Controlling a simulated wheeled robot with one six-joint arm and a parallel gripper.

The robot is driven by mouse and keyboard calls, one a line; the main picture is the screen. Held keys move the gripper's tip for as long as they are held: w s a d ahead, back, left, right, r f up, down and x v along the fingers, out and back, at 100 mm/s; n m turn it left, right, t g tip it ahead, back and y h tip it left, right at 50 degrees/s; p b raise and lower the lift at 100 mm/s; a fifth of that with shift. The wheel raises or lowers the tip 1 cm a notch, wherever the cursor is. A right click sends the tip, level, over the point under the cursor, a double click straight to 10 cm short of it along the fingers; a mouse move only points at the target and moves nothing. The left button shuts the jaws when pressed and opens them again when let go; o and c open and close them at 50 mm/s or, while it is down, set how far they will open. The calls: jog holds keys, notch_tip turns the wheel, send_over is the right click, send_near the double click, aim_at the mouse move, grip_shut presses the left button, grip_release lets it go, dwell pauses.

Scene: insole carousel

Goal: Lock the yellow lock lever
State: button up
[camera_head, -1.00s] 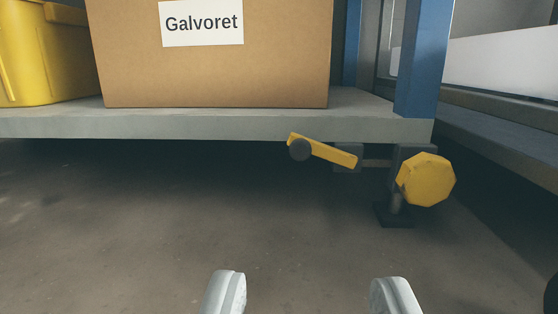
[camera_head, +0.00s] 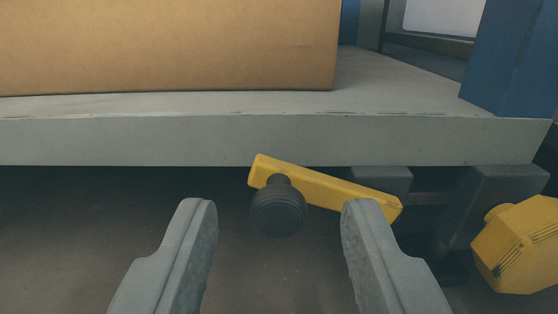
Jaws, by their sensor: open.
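The yellow lock lever (camera_head: 325,186) sits just below the front edge of the grey shelf, tilted down toward the right. A dark round knob (camera_head: 278,208) sticks out near its left end. My gripper (camera_head: 278,212) is open, one finger to each side of the knob in the picture, with nothing held. The right fingertip overlaps the lever's right end in the picture and hides a little of it. I cannot tell whether they touch.
A yellow many-sided knob (camera_head: 518,245) is at the lower right, beside dark brackets. The grey shelf (camera_head: 240,140) crosses above the lever and carries a cardboard box (camera_head: 165,45). A blue post (camera_head: 515,60) stands at the right. Dark floor lies below.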

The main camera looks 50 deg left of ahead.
jog(key=shift+w+a, duration=0.45)
jog(key=shift+a, duration=0.15)
jog(key=shift+c, duration=0.2)
grip_shut()
